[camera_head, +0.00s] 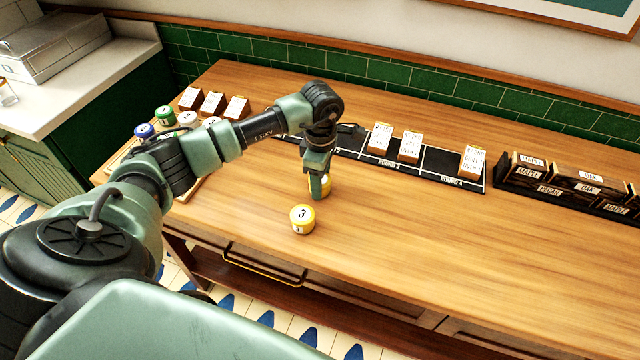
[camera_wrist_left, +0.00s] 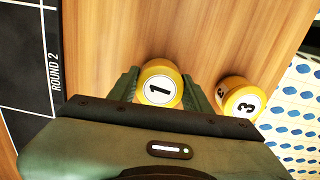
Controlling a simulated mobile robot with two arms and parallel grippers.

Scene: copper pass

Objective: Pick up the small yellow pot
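A yellow pot with a white top marked 1 (camera_head: 326,184) is at the middle of the wooden counter, partly hidden by my left gripper (camera_head: 319,186). In the left wrist view the pot marked 1 (camera_wrist_left: 159,84) fills the gap between the two green fingers, one on each side and seemingly against it. Whether it is lifted off the wood I cannot tell. A second yellow pot, marked 3 (camera_head: 302,219), stands upright on the counter just in front of the gripper; it also shows in the left wrist view (camera_wrist_left: 241,99), outside the fingers. My right gripper is not in view.
A black board (camera_head: 453,174) with white cards on stands runs along behind the gripper. A dark rack of labelled blocks (camera_head: 560,188) stands at the right. A tray with several coloured pots, including a green one (camera_head: 165,115), is at the left. The counter's front right is clear.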

